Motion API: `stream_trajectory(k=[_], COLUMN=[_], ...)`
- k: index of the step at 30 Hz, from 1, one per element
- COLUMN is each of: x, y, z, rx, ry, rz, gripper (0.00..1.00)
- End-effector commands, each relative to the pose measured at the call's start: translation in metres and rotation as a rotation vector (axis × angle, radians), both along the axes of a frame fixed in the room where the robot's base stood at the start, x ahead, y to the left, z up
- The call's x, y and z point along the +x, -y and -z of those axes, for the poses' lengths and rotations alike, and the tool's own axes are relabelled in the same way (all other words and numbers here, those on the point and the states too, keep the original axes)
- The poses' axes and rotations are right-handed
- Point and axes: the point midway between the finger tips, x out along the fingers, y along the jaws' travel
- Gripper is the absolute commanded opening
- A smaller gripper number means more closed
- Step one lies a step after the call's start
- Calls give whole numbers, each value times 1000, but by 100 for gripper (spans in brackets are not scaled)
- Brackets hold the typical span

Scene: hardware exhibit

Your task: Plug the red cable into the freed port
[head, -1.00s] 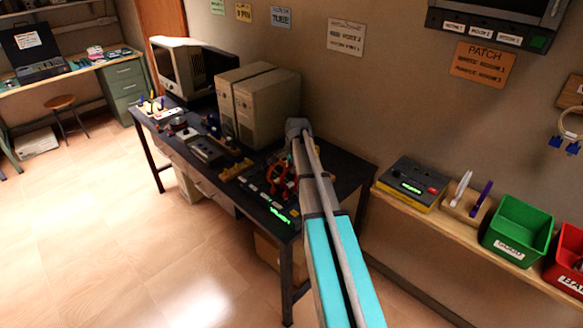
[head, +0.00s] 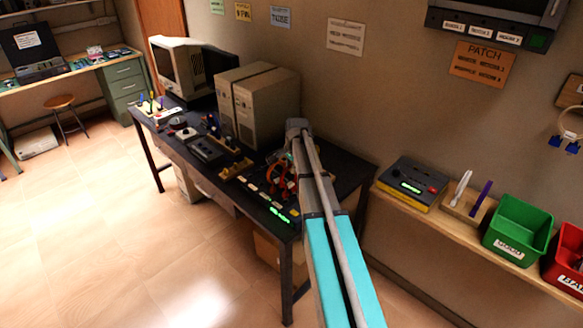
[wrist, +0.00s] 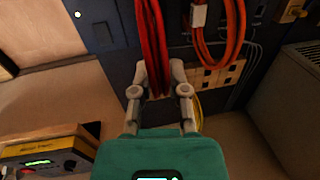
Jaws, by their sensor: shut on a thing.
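In the wrist view my gripper (wrist: 158,88) is shut on the red cable (wrist: 152,35), a bundle of red strands running up between the fingers. An orange-red looped cable (wrist: 228,40) with a white tag (wrist: 198,16) hangs just right of it. A beige block with dark port-like openings (wrist: 225,75) lies behind that loop; I cannot tell which port is free. The plug end of the red cable cannot be made out. In the head view the orange-red loops (head: 277,178) show beside my arm on the dark table, and my gripper is hidden.
The dark table (head: 338,178) carries two beige computer towers (head: 258,105), a monitor (head: 178,68) and small devices. To the right, a wooden shelf holds a yellow-edged box (head: 412,184), a green bin (head: 517,230) and a red bin (head: 567,262). Open floor lies left.

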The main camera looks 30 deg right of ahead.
Motion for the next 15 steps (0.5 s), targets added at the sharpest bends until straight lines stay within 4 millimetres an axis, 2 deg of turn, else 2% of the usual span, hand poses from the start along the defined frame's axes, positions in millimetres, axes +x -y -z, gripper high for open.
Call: stream_trajectory(k=[15], x=[0], y=[0], z=[6], rx=[0], ry=[0], rz=[0], gripper=[0])
